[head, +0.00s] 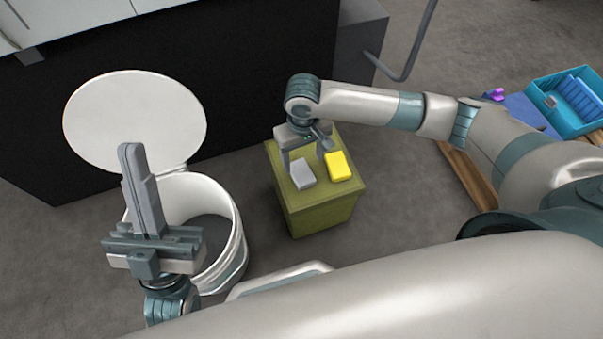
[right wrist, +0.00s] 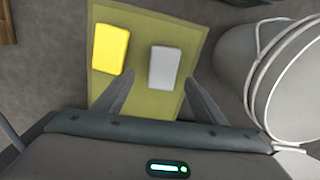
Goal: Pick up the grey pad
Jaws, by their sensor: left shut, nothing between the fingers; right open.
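The grey pad (head: 303,174) lies flat on top of an olive-green box (head: 318,215), left of a yellow pad (head: 339,166). In the right wrist view the grey pad (right wrist: 165,67) is just beyond my fingertips, with the yellow pad (right wrist: 111,48) to its left. My right gripper (head: 304,163) is open above the box, its fingers (right wrist: 158,85) spread to either side of the grey pad's near end. I cannot tell whether they touch it. My left gripper (head: 132,165) is shut and empty, in front of the white bin.
A white bin (head: 232,253) with its round lid (head: 134,118) raised stands left of the box. A dark cabinet (head: 240,70) is behind. A teal crate (head: 548,88) and a wooden pallet (head: 470,183) are at the right. Grey floor lies free around the box.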

